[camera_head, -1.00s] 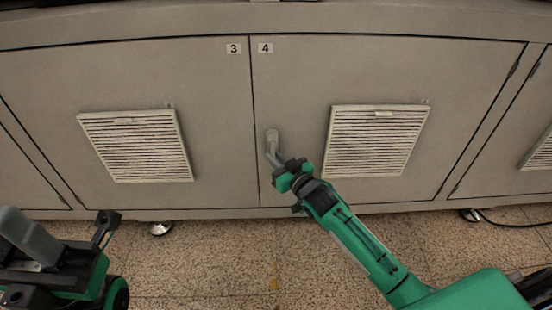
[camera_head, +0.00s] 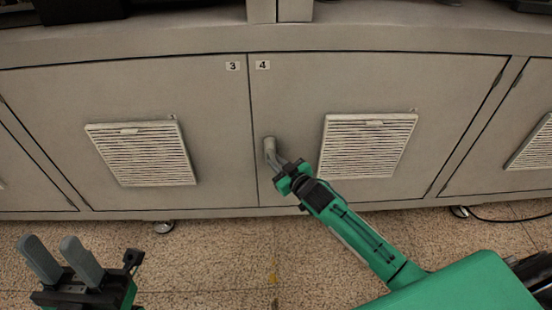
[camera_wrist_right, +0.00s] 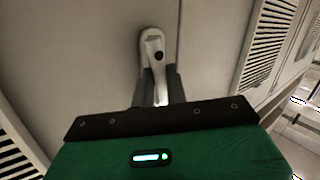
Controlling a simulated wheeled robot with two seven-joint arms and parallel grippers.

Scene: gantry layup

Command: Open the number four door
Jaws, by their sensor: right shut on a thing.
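The number four door (camera_head: 290,100) is the grey panel right of the centre seam, with a "4" label (camera_head: 263,65) at its top left corner. It looks flush with the door beside it. Its handle (camera_head: 269,147) is near the door's left edge, and it also shows in the right wrist view (camera_wrist_right: 153,45). My right gripper (camera_head: 281,165) is shut on the handle; in the right wrist view its fingers (camera_wrist_right: 154,88) sit on both sides of the handle's lower part. My left gripper (camera_head: 55,262) is open and empty at the lower left, apart from the cabinet.
The number three door (camera_head: 215,110) is to the left, with a vent grille (camera_head: 142,153). Door four has its own vent grille (camera_head: 366,146). Cabinet feet (camera_head: 163,227) stand on the speckled floor (camera_head: 215,260). A black cable (camera_head: 505,218) lies at the right.

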